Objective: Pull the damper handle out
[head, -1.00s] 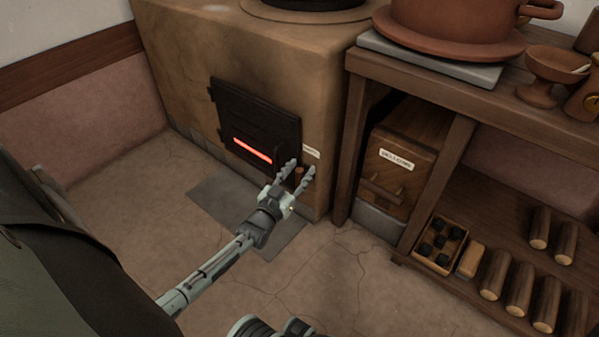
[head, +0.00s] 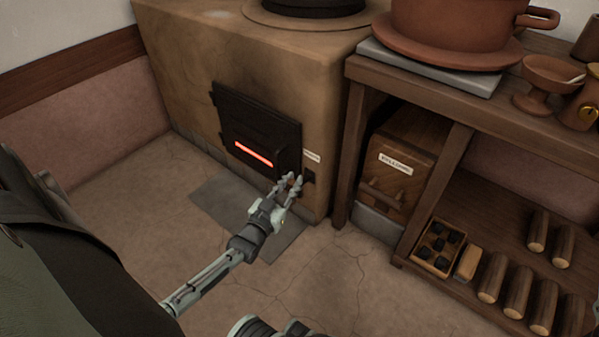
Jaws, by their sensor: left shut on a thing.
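The damper handle (head: 291,178) is a small reddish-brown grip low on the front of the clay stove, right of the black fire door. My left gripper (head: 290,184) is shut on it, and its fingers hide most of it. A dark slot (head: 308,177) shows in the stove face just right of the fingertips, below a small white label (head: 312,156) too blurred to read. The handle stands out in front of the stove face.
The black fire door (head: 255,125) has a glowing slit. Right of the stove (head: 190,60), a wooden bench (head: 355,125) holds a large clay pot (head: 450,30). Below are a labelled bellows box (head: 400,185), a tray of dark lumps (head: 418,258) and several logs. The floor at left is clear.

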